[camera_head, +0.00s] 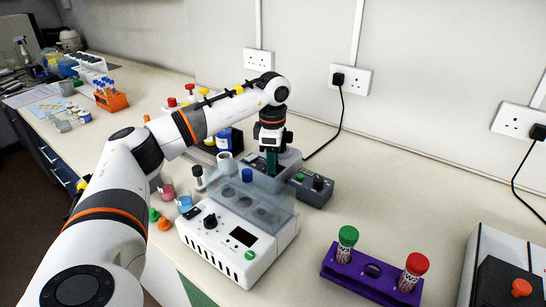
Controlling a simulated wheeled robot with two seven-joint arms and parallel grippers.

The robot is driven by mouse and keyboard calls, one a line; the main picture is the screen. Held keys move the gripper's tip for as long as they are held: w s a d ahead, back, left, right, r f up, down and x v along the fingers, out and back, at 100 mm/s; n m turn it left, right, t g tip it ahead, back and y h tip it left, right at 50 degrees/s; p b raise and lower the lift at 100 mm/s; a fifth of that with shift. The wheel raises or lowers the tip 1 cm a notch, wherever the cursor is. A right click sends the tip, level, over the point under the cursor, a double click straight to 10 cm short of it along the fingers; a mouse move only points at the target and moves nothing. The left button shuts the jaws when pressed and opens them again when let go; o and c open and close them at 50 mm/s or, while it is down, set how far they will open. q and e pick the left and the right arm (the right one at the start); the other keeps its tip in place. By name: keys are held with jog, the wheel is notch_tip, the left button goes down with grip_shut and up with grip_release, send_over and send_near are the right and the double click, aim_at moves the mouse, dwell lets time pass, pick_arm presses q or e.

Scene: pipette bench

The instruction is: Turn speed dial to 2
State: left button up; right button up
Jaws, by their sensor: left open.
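My left gripper (271,165) points down over the back of the bench, just above or behind a grey device (318,197). Its fingers are small and partly hidden; it is open, with nothing clearly held. The grey device has a black dial (318,182) and a green button on its sloped front, to the right of my gripper. A white device (262,265) with a clear lid stands in front. It has another black dial (210,221), a dark display and a green button. I cannot read any dial's setting, nor tell which is the speed dial. My right gripper is out of view.
A purple rack (345,277) holds a green-capped and a red-capped tube at the front right. A white device with an orange knob (521,287) stands at the right edge. Bottles and small jars crowd the left of my gripper. Bench right of the grey device is clear.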

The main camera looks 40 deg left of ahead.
pick_arm(q)
jog(key=shift+c, duration=0.3)
jog(key=c, duration=0.9)
jog(key=shift+c, duration=0.2)
jog(key=shift+n, duration=0.3)
jog(key=n+p, duration=0.2)
jog(key=n, duration=0.1)
jog(key=shift+r, duration=0.1)
jog(key=n+p, duration=0.2)
jog(key=n, duration=0.4)
jog(key=shift+w+p, duration=0.1)
jog(key=shift+p, duration=0.25)
jog(key=o, duration=1)
